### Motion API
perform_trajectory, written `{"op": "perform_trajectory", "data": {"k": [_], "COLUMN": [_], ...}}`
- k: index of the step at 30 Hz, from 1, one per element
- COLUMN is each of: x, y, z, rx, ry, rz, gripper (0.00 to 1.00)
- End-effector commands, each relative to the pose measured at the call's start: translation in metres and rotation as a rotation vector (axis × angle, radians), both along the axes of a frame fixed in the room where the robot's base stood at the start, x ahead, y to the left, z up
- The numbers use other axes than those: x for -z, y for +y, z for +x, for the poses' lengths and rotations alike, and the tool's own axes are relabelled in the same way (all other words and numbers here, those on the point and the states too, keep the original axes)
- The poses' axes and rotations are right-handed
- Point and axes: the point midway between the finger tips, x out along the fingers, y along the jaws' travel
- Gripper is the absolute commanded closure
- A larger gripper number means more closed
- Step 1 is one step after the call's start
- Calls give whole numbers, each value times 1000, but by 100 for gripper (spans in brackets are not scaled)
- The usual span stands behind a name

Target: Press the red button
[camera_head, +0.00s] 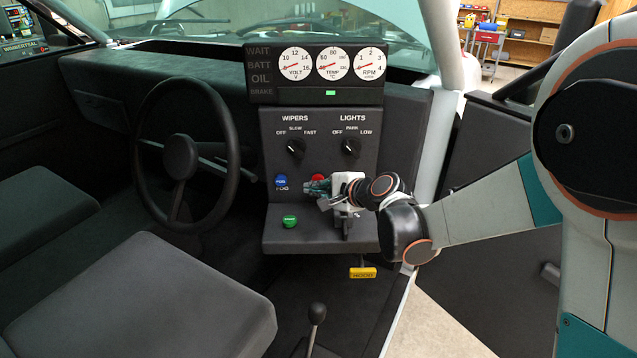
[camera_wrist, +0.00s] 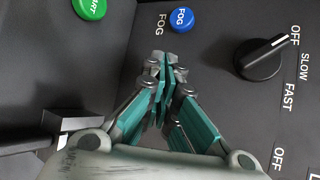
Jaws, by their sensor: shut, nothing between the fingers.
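The red button (camera_head: 318,177) is on the dark dashboard panel, below the wipers and lights knobs. In the head view only its upper part shows above my gripper (camera_head: 308,187), which covers the rest. My gripper is shut and empty, its fingers pointing left across the panel. In the wrist view my gripper (camera_wrist: 163,60) has its teal fingers together, with the tips just below the blue FOG button. The red button does not show in the wrist view. I cannot tell whether the fingers touch the button.
A blue FOG button (camera_head: 281,181) is left of the red one, and a green button (camera_head: 290,221) is lower. The wiper knob (camera_head: 296,148) and light knob (camera_head: 351,146) are above. A steering wheel (camera_head: 181,155) stands to the left. A yellow HOOD handle (camera_head: 362,273) hangs below.

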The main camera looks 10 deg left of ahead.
Motion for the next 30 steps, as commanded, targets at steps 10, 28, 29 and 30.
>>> {"op": "perform_trajectory", "data": {"k": [10,28,29,30], "x": [0,0,0,0], "y": [-3,-11,-11,-11], "z": [-16,-59,-59,-59], "rx": [0,0,0,0], "ry": [0,0,0,0], "rz": [0,0,0,0], "gripper": [100,100,100,100]}}
